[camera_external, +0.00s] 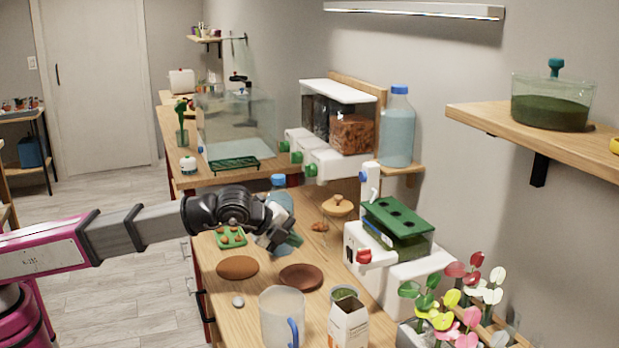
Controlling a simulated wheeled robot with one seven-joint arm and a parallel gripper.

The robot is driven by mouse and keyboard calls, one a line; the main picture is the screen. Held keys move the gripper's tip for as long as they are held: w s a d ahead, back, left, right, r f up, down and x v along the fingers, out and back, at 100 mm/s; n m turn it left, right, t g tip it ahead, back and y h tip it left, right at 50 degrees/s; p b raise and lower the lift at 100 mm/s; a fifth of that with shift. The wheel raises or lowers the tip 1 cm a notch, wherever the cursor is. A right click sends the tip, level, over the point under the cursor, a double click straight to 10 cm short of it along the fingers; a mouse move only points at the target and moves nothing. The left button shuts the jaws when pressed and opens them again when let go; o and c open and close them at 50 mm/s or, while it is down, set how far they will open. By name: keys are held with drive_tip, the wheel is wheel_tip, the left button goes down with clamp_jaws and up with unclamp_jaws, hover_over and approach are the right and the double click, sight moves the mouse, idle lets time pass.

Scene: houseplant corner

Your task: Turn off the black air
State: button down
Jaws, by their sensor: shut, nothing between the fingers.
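My gripper (280,241) is at the end of the arm that reaches in from the left, above the wooden counter. It is shut and holds nothing. A bottle with a blue cap (278,181) stands just behind it, and a teal item (291,244) shows beside its fingers. I cannot single out a black air control. A white unit with a red knob (364,257) stands to the right of the gripper, apart from it, with a green-lidded tank (398,219) on it. A white post with a blue knob (364,177) rises behind that tank.
White dispensers (335,162) with green knobs stand at the back. A brown saucer (301,277), a clear pitcher (281,318) and a carton (348,324) crowd the near counter. Colourful plants (460,310) stand at right. A wall shelf (540,128) juts out at upper right. The floor at left is clear.

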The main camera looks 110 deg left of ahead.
sight(349, 248)
drive_tip(key=x, duration=0.9)
drive_tip(key=shift+w+a+f, duration=0.1)
drive_tip(key=shift+w+a, duration=0.1)
drive_tip(key=shift+w, duration=0.1)
drive_tip(key=shift+w+a, duration=1.45)
drive_tip(key=shift+a, duration=0.05)
drive_tip(key=shift+w+a, duration=0.2)
drive_tip(key=shift+a, duration=0.05)
drive_tip(key=shift+r, duration=0.3)
drive_tip(key=shift+r, duration=0.65)
